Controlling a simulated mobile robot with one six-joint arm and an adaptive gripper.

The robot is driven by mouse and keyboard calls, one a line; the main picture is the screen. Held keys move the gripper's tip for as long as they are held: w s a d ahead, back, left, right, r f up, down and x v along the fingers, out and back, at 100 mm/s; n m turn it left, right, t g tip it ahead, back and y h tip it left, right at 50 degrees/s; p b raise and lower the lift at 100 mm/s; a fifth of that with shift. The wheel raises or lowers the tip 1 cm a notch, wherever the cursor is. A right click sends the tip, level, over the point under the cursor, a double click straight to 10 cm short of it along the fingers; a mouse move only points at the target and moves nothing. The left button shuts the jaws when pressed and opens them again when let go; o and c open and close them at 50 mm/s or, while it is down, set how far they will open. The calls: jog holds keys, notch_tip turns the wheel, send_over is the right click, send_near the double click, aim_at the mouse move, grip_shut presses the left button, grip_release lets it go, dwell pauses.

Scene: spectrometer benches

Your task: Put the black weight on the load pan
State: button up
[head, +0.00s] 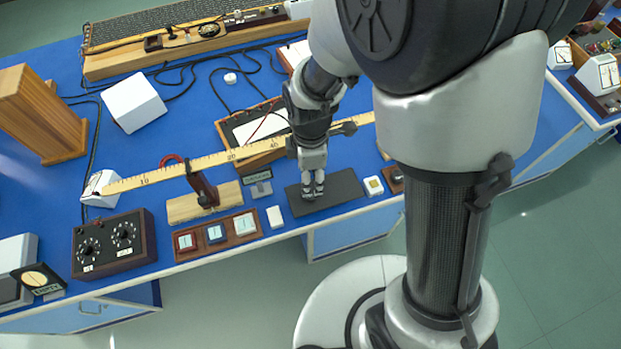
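My gripper (313,192) points down at a flat dark plate (346,188) near the front edge of the blue bench. Its fingertips look close together, at or just above the plate. I cannot make out a black weight; anything dark between the fingertips blends with the plate. No load pan can be clearly identified. A long yellow ruler beam (225,156) runs behind my gripper on a wooden stand (206,205), and my arm hides part of it. A small white block (101,187) is at the beam's left end.
A wooden tray with square pieces (216,232) and a white block (275,217) lie left of the plate. A dial box (113,243) stands further left. A small pale square (373,186) lies right of the plate. Cables (200,65) cross the bench behind.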

jog(key=s+d+r+m+t, duration=0.1)
jog(key=s+d+r+m, duration=0.2)
jog(key=r, duration=0.5)
jog(key=d+r+m+t, duration=0.1)
jog(key=d+r+m, duration=0.2)
jog(key=r+m, duration=0.35)
jog(key=s+d+r+m+t, duration=0.2)
jog(key=s+d+r+m, duration=0.4)
jog(key=s+r+m, duration=0.3)
jog(key=shift+s+d+r+t+p, duration=0.15)
jog(key=shift+s+r+t+p, duration=0.15)
jog(key=shift+s+p, duration=0.25)
jog(key=shift+m, duration=0.35)
